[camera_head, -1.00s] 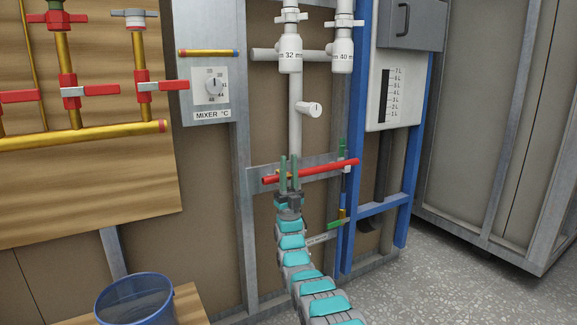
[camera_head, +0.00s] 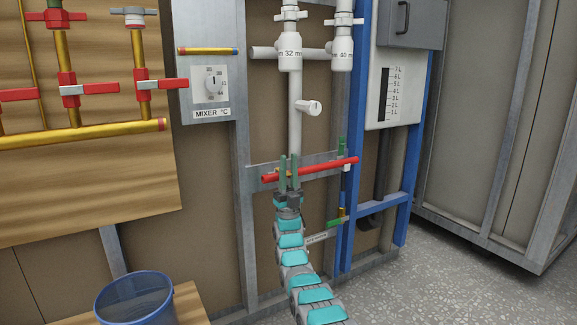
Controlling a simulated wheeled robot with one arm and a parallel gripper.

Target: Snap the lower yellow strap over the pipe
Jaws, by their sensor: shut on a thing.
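A red pipe (camera_head: 325,167) runs level across a grey metal plate, low on the wall. My gripper (camera_head: 289,170) reaches up to the left part of this pipe. Its two green fingers stand close together across the front of it. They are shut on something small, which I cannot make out. A small orange-yellow patch shows at the pipe by the fingers, and I cannot tell whether it is the strap. A small yellow piece (camera_head: 341,212) shows near the blue post, beside a green piece (camera_head: 335,222). I cannot tell which is the lower strap.
White pipes (camera_head: 295,110) come down above the red pipe. A blue post (camera_head: 357,110) stands close on the right. A grey upright (camera_head: 242,200) and a mixer panel (camera_head: 208,90) are on the left. A blue bucket (camera_head: 134,303) stands at the lower left. The floor at right is clear.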

